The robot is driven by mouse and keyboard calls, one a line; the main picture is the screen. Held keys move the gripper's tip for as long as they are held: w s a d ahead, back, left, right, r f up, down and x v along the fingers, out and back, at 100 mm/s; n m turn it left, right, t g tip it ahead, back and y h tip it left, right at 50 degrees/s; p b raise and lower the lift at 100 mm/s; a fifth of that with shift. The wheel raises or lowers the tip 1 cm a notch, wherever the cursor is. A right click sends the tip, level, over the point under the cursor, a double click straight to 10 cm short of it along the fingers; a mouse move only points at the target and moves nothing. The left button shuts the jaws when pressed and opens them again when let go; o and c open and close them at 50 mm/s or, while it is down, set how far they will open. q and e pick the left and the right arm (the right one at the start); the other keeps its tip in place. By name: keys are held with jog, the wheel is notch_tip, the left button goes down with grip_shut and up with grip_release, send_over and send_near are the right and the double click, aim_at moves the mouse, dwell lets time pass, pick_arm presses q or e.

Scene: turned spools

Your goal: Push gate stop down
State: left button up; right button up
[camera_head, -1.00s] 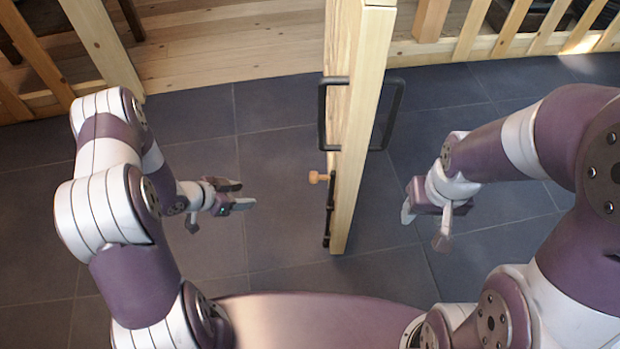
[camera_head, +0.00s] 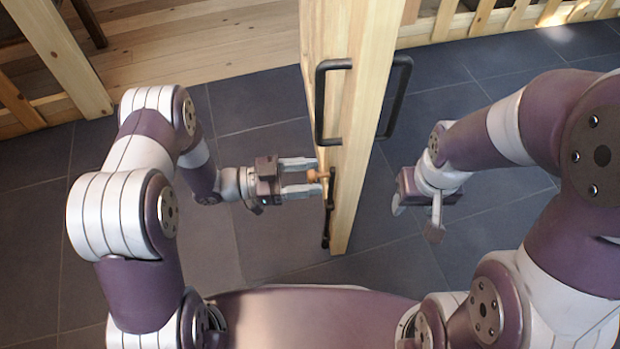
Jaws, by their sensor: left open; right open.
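The wooden gate (camera_head: 366,120) stands edge-on near the middle, with a black handle on each face. The gate stop is a dark rod (camera_head: 327,225) low on the gate's left face, with a small turned wooden knob (camera_head: 313,176) at its upper part. My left gripper (camera_head: 306,177) is open, with its two pale fingers pointing right at the gate. The knob lies between the fingertips; I cannot tell whether either finger touches it. My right gripper (camera_head: 416,210) is on the other side of the gate, away from it, and empty.
The left black handle (camera_head: 320,102) is just above my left fingers. The right handle (camera_head: 398,97) is on the far face. Dark floor tiles (camera_head: 262,105) are clear on both sides. A wooden railing (camera_head: 480,22) and plank floor lie at the back.

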pick_arm(q)
jog(key=shift+d, duration=0.45)
grip_shut()
notch_tip(320, 180, down, 4)
jog(key=shift+r+b, duration=0.25)
jog(key=shift+b, duration=0.45)
grip_release()
jog(key=shift+f, duration=0.1)
